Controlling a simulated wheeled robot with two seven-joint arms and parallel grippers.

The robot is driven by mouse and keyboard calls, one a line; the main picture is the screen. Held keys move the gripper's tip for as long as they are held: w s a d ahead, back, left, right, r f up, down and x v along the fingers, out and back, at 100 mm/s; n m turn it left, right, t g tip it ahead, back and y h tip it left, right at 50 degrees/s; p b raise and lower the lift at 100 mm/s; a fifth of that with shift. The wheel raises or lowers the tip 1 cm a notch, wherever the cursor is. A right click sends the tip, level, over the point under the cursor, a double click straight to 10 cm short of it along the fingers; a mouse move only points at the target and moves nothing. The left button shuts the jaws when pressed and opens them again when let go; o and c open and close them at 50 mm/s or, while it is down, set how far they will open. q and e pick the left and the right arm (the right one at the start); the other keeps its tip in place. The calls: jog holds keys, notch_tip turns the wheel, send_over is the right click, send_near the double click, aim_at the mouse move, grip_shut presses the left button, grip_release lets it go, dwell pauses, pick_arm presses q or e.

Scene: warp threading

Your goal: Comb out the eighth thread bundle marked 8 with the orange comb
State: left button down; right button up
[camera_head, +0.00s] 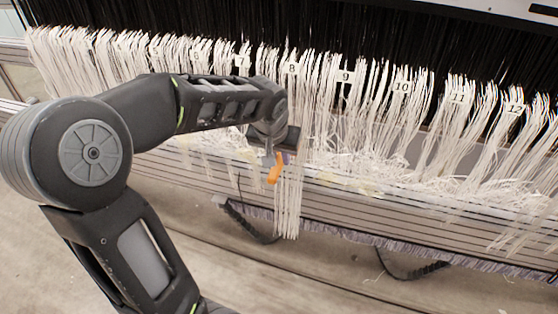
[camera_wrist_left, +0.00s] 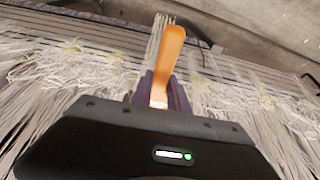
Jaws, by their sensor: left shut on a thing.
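The eighth thread bundle (camera_head: 289,205) hangs under the marker 8 (camera_head: 292,69) in the head view, its white threads reaching down past the ledge. My left gripper (camera_head: 274,158) is at the left side of this bundle, part way down, and is shut on the orange comb (camera_head: 275,172). In the left wrist view the comb's orange handle (camera_wrist_left: 168,60) stands out between the fingers (camera_wrist_left: 161,92). The lower end of a white bundle (camera_wrist_left: 158,32) shows behind it. The comb's teeth are hidden, so I cannot tell whether they are in the threads. My right gripper is not in view.
Other numbered bundles, such as 9 (camera_head: 345,77) and 10 (camera_head: 401,87), hang on both sides. A slatted ledge (camera_head: 365,202) with loose threads runs below them. A dark cable (camera_head: 247,225) hangs under the ledge. The floor in front is clear.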

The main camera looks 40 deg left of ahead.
pick_arm(q)
notch_tip(320, 180, up, 17)
jog(key=w+p, duration=0.1)
jog(key=p, duration=1)
jog(key=shift+w+a, duration=0.2)
jog(key=shift+a, duration=0.05)
jog(key=shift+w+a+p, duration=0.1)
jog(key=shift+w+p, duration=0.15)
jog(key=shift+p, duration=0.05)
jog(key=shift+w, duration=0.2)
dwell(1.3)
jog(key=shift+f+b, duration=1.75)
jog(key=shift+f, duration=0.1)
jog(key=shift+w+a+f+b, duration=0.1)
jog(key=shift+w+f+b, duration=0.05)
jog(key=shift+f+b, duration=1.45)
jog(key=shift+f, duration=0.15)
